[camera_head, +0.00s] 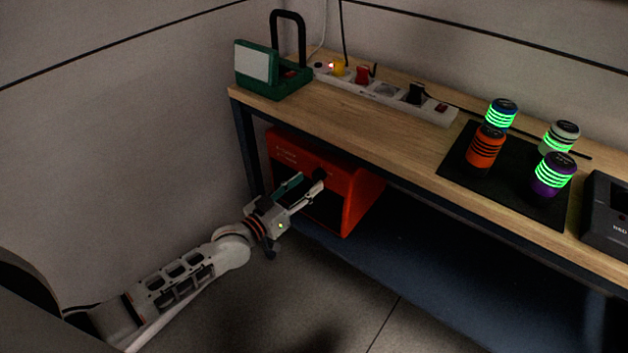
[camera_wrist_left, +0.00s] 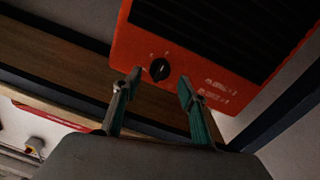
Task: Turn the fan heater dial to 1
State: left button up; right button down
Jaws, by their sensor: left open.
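The orange fan heater (camera_head: 357,199) stands on the lower shelf under the bench, at its left end. Its black dial (camera_head: 320,174) is partly behind my left gripper in the head view. In the left wrist view the dial (camera_wrist_left: 159,69) is a round black knob with a pale line, on the orange front panel (camera_wrist_left: 135,50). Small marks around it are too small to read. My left gripper (camera_head: 309,183) is open and empty in front of the panel. In the left wrist view its fingertips (camera_wrist_left: 160,84) are on either side of and slightly below the dial, apparently not touching it. My right gripper is not in view.
The wooden bench top (camera_head: 330,104) overhangs the heater. It carries a green work light (camera_head: 288,75), a power strip (camera_head: 385,92), a black mat (camera_head: 455,167) with several lit canisters, and a dark box (camera_head: 607,215). The floor before the heater is clear.

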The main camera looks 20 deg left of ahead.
aim_at(318, 177)
pick_arm(q)
jog(key=shift+x, duration=1.5)
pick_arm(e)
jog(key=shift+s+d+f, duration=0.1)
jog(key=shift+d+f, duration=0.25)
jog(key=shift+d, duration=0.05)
pick_arm(q)
jog(key=c, duration=1.1)
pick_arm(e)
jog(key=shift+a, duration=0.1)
pick_arm(q)
jog(key=shift+n, duration=0.3)
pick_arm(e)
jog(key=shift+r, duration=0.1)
pick_arm(q)
jog(key=shift+f+n+t, duration=0.1)
jog(key=shift+n+t, duration=0.05)
jog(key=shift+n, duration=2.65)
jog(key=shift+f+n+t, duration=0.1)
jog(key=shift+n+t, duration=0.05)
jog(key=shift+n, duration=2.95)
